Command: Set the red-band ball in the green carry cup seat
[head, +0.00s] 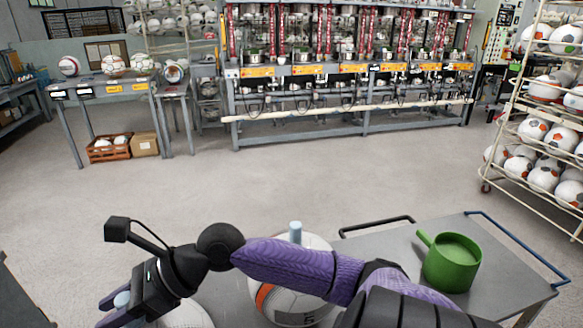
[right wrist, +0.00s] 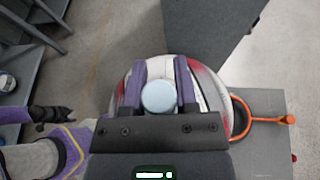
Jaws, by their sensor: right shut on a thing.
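My right gripper (head: 113,305) reaches across to the lower left of the head view. In the right wrist view my right gripper (right wrist: 160,90) is shut on the light blue knob (right wrist: 158,97) of a white ball with red bands (right wrist: 207,82). The held ball's white top (head: 188,316) shows at the bottom edge of the head view, mostly cut off. The green carry cup (head: 450,264) stands upright on the grey cart at right, apart from the gripper, its handle pointing up-left. My left gripper is not clearly visible.
Another white ball with an orange-red panel and blue knob (head: 290,306) sits behind my right forearm. The grey cart top (head: 395,250) is bare around the cup. An orange ring handle (right wrist: 240,116) lies beside the held ball. A ball rack (head: 545,150) stands at right.

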